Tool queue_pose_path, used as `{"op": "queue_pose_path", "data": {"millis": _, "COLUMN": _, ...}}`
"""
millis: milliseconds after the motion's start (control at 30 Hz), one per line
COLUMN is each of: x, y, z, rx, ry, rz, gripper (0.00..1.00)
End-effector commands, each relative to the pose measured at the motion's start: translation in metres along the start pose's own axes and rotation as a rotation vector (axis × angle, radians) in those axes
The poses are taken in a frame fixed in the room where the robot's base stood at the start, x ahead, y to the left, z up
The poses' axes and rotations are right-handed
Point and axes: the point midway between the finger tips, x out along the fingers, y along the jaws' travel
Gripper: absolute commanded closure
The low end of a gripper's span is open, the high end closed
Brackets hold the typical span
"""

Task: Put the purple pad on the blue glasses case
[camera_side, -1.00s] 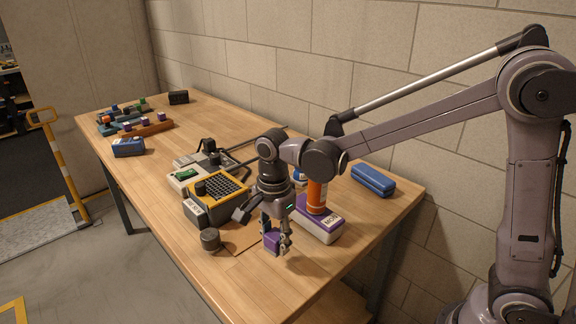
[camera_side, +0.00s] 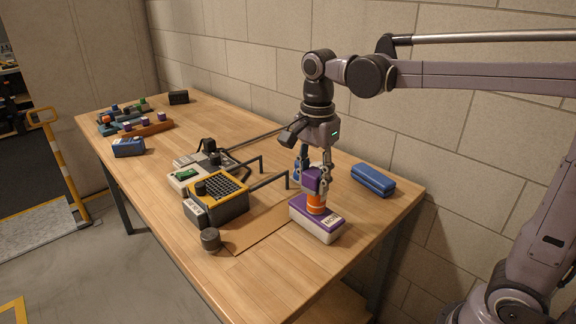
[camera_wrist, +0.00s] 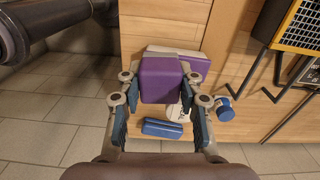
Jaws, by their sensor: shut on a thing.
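The purple pad (camera_side: 314,183) is a small block held between the fingers of my gripper (camera_side: 315,176), which is shut on it. In the wrist view the pad (camera_wrist: 162,80) sits between the fingertips. The blue glasses case (camera_side: 373,180) lies on the table near the wall, to the right of my gripper and apart from it. In the wrist view the case (camera_wrist: 163,129) shows below the pad, between the fingers.
Thin dark hooks (camera_side: 270,181) extend from the yellow-framed device (camera_side: 222,196). A dark round knob (camera_side: 211,240) stands near the front edge. Bare table surrounds the glasses case.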

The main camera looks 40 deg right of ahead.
Motion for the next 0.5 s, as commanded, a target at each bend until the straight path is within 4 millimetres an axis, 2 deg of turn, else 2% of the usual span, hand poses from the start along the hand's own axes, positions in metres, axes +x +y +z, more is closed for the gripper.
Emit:
{"op": "queue_pose_path", "data": {"millis": 33, "x": -0.01, "y": 0.0, "z": 0.0, "rx": 0.0, "ry": 0.0, "rz": 0.0, "gripper": 0.95}}
{"op": "queue_pose_path", "data": {"millis": 167, "x": -0.029, "y": 0.0, "z": 0.0, "rx": 0.0, "ry": 0.0, "rz": 0.0, "gripper": 0.95}}
{"op": "queue_pose_path", "data": {"millis": 200, "x": -0.032, "y": -0.001, "z": -0.005, "rx": 0.004, "ry": 0.001, "rz": 0.0, "gripper": 0.95}}
{"op": "queue_pose_path", "data": {"millis": 367, "x": -0.031, "y": -0.008, "z": -0.041, "rx": 0.016, "ry": 0.0, "rz": 0.0, "gripper": 0.95}}
{"op": "queue_pose_path", "data": {"millis": 500, "x": -0.032, "y": -0.012, "z": -0.08, "rx": 0.026, "ry": 0.0, "rz": 0.0, "gripper": 0.95}}
